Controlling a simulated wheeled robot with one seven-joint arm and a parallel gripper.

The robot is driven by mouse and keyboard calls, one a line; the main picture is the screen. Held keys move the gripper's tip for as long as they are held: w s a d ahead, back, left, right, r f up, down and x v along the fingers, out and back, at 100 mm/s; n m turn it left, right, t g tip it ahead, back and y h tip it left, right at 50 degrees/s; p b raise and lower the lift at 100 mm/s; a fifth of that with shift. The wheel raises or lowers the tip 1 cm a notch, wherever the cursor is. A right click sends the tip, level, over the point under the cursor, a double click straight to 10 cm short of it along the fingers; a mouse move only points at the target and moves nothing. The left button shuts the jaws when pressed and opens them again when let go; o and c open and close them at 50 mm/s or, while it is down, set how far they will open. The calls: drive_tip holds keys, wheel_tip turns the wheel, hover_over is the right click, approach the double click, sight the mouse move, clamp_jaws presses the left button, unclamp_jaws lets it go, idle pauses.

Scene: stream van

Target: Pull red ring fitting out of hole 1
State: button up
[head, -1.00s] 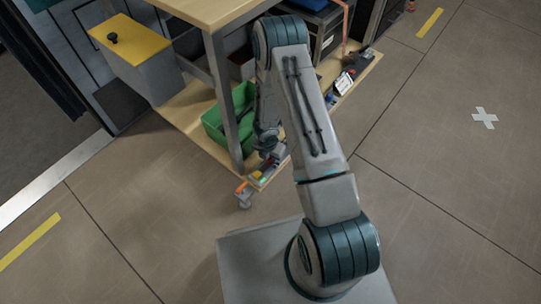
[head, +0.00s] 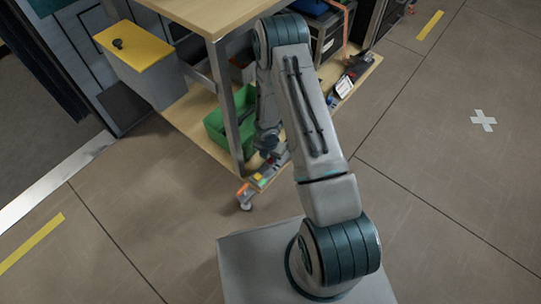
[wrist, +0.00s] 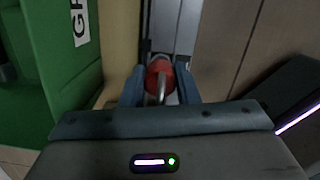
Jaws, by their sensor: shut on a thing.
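The red ring fitting (wrist: 153,78) is between my gripper's fingers in the wrist view, with a shiny metal ring standing up from its red body. My gripper (wrist: 160,92) is shut on it, one blue-grey finger on each side. A grey metal surface (wrist: 164,30) with dark upright lines lies just beyond the fitting. Hole 1 cannot be made out, and I cannot tell whether the fitting still sits in it. In the head view my gripper (head: 268,143) is low beside the bench leg; the fitting is not clear there.
A green crate (head: 214,128) stands on the low wooden shelf close by; its labelled wall (wrist: 75,75) fills the wrist view's left side. A grey bench leg (head: 228,110) rises next to my arm. A yellow-lidded box (head: 135,40) is at upper left. Floor at right is clear.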

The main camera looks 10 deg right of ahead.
drive_tip(key=shift+r, duration=0.35)
drive_tip(key=shift+r+p, duration=1.45)
drive_tip(key=shift+r, duration=0.05)
